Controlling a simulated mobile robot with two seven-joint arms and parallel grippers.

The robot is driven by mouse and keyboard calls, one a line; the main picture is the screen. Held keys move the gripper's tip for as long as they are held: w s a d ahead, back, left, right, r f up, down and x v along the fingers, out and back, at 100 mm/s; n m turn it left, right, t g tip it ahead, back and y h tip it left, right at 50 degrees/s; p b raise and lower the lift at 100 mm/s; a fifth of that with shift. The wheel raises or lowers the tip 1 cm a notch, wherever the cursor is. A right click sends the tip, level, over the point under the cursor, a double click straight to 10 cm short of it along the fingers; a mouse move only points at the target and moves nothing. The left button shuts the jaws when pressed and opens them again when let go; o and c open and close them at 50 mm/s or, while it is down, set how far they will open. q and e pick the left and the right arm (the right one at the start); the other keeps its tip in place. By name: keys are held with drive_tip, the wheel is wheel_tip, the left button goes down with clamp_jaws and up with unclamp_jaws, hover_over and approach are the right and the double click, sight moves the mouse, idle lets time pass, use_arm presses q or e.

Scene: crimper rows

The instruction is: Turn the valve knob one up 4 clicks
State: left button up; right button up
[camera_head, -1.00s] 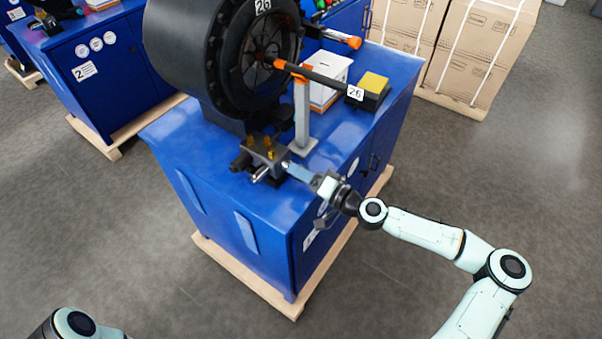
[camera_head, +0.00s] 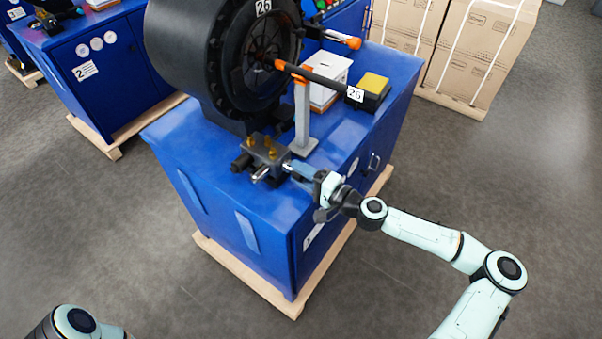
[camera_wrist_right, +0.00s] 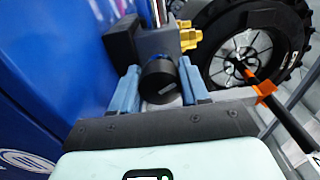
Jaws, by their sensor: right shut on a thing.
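The valve block (camera_head: 264,155) is a small grey-black unit with brass fittings on top of the blue crimper cabinet, below the big black crimping head. The black valve knob (camera_wrist_right: 160,81) shows in the right wrist view, with a pale line mark on its face. My right gripper (camera_head: 290,168) reaches it from the right. In the right wrist view its two blue fingers (camera_wrist_right: 160,88) stand on either side of the knob, shut on it. In the head view the fingers hide the knob. Only part of my left arm shows at the bottom left; its gripper is out of view.
The black crimping head (camera_head: 215,55) stands behind the valve block. A grey post (camera_head: 302,118) with an orange-tipped rod labelled 26 is close by. A yellow-topped box (camera_head: 374,83) sits at the back right. Cardboard boxes (camera_head: 470,50) stand beyond; the right floor is clear.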

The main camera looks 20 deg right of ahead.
drive_tip(key=o, duration=1)
drive_tip(key=shift+o, duration=0.2)
drive_tip(key=b+v, duration=0.1)
drive_tip(key=v, duration=1.2)
drive_tip(key=shift+s, duration=0.15)
drive_tip(key=shift+d, duration=0.1)
